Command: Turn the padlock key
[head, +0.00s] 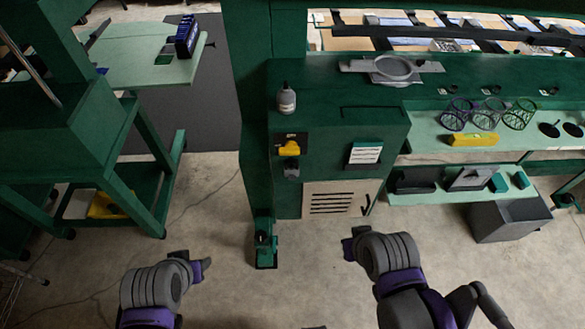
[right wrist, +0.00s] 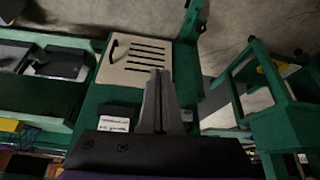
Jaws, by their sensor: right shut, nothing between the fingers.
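A grey padlock (head: 291,169) hangs below a yellow rotary switch (head: 289,148) on the front of the green machine cabinet (head: 330,120) in the head view. It is too small there to make out a key. My right gripper (head: 349,245) is in front of and below the cabinet, apart from the padlock. In the right wrist view its fingers (right wrist: 163,100) are shut and empty, and I cannot make out the padlock there. My left gripper (head: 203,264) is low at the left, over the floor and far from the padlock; its finger opening is unclear.
A vented beige panel (head: 340,199) and a white label (head: 365,153) are on the cabinet, with a grey bottle (head: 286,99) on its ledge. A green post foot (head: 265,252) stands at its left. A grey bin (head: 508,220) is at right.

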